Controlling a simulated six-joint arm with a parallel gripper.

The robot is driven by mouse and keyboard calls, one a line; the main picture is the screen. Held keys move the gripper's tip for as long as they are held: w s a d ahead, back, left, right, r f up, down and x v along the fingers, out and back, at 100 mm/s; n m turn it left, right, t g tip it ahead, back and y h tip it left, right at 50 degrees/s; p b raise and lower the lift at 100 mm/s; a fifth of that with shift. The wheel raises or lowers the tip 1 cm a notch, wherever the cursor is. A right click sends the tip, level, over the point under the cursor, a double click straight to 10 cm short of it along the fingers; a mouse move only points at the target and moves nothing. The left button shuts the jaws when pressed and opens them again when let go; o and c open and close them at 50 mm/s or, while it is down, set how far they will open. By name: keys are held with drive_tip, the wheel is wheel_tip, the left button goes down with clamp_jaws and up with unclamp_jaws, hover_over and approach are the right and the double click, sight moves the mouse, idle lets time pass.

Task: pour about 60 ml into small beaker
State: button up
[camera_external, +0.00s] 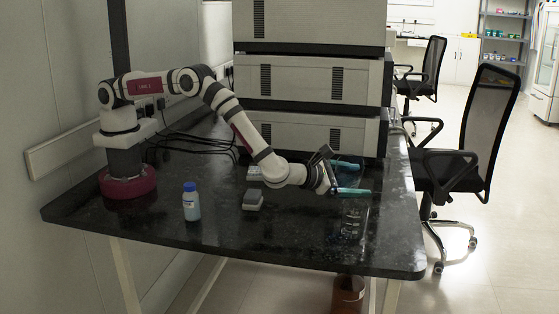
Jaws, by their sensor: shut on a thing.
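My gripper (348,178) is at the right part of the black table, with its teal fingers pointing right. It is shut on a clear glass vessel (366,184) whose outline is faint; its fill level and exact tilt cannot be told. Clear glassware (352,222), likely the small beaker, stands on the table below my gripper, near the right edge. Its contents are too faint to tell.
A bottle with a blue cap (191,203) stands at the left front of the table (270,248). A small grey block (253,199) lies in the middle. Stacked instruments (312,80) fill the back. Front centre is clear.

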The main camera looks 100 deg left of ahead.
sight(356, 160)
drive_tip(key=shift+w+d+r+m, duration=0.1)
drive_tip(key=shift+d+r+m, duration=0.1)
drive_tip(key=shift+r, duration=0.25)
drive_tip(key=shift+d+r+m, duration=0.15)
drive_tip(key=shift+r+m, duration=0.05)
drive_tip(key=shift+r, duration=0.25)
drive_tip(key=shift+d+r+m+y, duration=0.15)
drive_tip(key=shift+r+m+y, duration=0.45)
drive_tip(key=shift+r+m, duration=0.1)
drive_tip(key=shift+f+m+y, duration=0.2)
drive_tip(key=shift+m+y, duration=0.1)
drive_tip(key=shift+m, duration=0.3)
drive_tip(key=shift+t, duration=0.3)
drive_tip(key=shift+r+m+y+b, duration=0.45)
drive_tip(key=shift+r+m, duration=0.35)
drive_tip(key=shift+m, duration=0.4)
drive_tip(key=shift+r+m+t, duration=0.25)
drive_tip(key=shift+m+t, duration=0.05)
drive_tip(key=shift+t, duration=0.1)
drive_tip(key=shift+w+d+r+m+y+b, duration=0.1)
drive_tip(key=shift+d+r+m+y+b, duration=0.2)
drive_tip(key=shift+m+b, duration=0.15)
drive_tip(key=shift+a+r+m, duration=0.2)
drive_tip(key=shift+a+m, duration=0.1)
drive_tip(key=shift+m, duration=0.05)
idle(0.7)
